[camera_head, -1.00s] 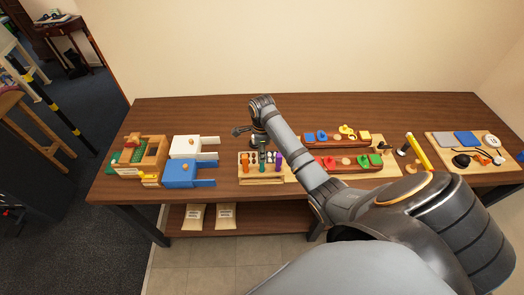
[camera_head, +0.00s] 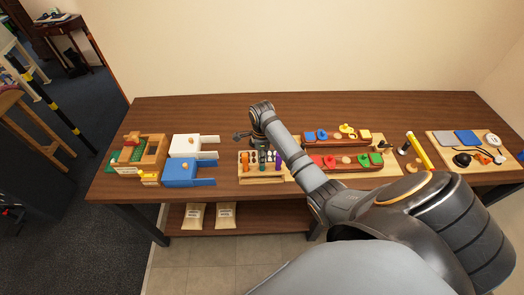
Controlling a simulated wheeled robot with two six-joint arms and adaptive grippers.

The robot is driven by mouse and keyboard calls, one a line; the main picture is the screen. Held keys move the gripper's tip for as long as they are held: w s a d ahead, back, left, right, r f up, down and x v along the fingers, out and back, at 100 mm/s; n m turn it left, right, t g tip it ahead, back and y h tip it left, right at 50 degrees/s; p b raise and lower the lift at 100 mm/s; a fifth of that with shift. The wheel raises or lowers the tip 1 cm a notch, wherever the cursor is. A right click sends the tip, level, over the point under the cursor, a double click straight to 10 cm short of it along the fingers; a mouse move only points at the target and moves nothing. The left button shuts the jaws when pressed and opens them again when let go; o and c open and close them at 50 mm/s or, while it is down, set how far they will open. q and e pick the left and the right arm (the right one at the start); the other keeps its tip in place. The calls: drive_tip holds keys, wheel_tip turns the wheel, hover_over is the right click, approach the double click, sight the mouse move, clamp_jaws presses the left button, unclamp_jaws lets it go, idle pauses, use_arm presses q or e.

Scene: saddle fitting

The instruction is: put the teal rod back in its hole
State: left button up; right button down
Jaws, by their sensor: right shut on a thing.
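A wooden rod rack (camera_head: 261,180) stands near the front middle of the table. It holds an orange rod (camera_head: 245,163) at the left and a purple rod (camera_head: 278,160) at the right. My right gripper (camera_head: 260,149) points down over the middle of the rack and is shut on the teal rod (camera_head: 262,158). The rod is small and partly covered by the gripper; I cannot tell how deep its lower end sits in a hole. My left gripper is not in view.
White (camera_head: 186,146) and blue (camera_head: 181,173) boxes with open drawers stand left of the rack. Red trays with coloured pieces (camera_head: 345,162) lie right, partly behind my right arm. The table's back is clear.

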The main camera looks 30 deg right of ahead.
drive_tip(key=c, duration=1.1)
unclamp_jaws()
wheel_tip(320, 180, up, 8)
drive_tip(key=shift+f, duration=0.25)
